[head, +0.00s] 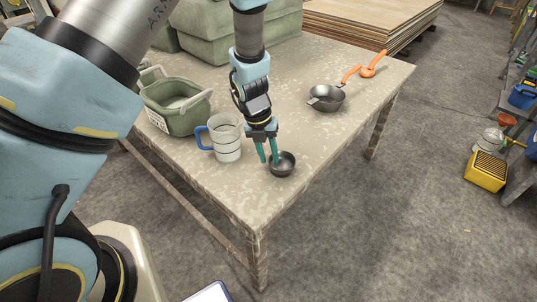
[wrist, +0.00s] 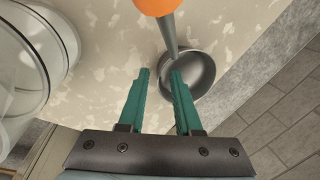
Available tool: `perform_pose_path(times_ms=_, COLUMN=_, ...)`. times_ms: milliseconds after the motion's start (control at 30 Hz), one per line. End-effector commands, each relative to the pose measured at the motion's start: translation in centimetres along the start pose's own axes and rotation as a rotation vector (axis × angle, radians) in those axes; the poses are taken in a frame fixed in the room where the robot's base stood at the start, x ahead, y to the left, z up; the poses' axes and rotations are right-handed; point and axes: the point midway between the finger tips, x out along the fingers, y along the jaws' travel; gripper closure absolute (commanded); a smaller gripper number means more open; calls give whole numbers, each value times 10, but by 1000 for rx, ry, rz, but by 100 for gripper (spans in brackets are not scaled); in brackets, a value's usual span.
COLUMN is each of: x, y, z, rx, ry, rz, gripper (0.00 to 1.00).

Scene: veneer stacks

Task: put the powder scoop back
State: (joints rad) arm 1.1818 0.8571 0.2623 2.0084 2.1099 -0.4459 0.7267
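The powder scoop, a dark round bowl (head: 282,164) on a grey neck with an orange handle, is near the table's front corner. In the wrist view its bowl (wrist: 203,72) lies ahead of and right of the fingertips, and its orange handle (wrist: 157,4) runs off the top edge. In the head view the handle is hidden by my arm. My gripper (head: 268,160) points down beside the bowl.
A clear jug with a blue handle (head: 226,139) stands close left of my gripper. A green bin (head: 181,120) is behind it, with larger green cases (head: 225,40) further back. The right front tabletop is clear.

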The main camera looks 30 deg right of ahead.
Motion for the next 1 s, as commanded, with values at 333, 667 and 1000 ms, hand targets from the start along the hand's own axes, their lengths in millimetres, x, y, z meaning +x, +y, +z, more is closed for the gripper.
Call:
perform_pose_path(times_ms=333, x=-48, y=-2, z=1, rx=2, ry=-4, rz=0, gripper=67)
perform_pose_path(times_ms=667, x=-108, y=-1, z=0, rx=2, ry=-2, rz=0, gripper=67)
perform_pose_path(times_ms=1000, x=-122, y=0, z=0, rx=0, ry=1, rz=1, gripper=67)
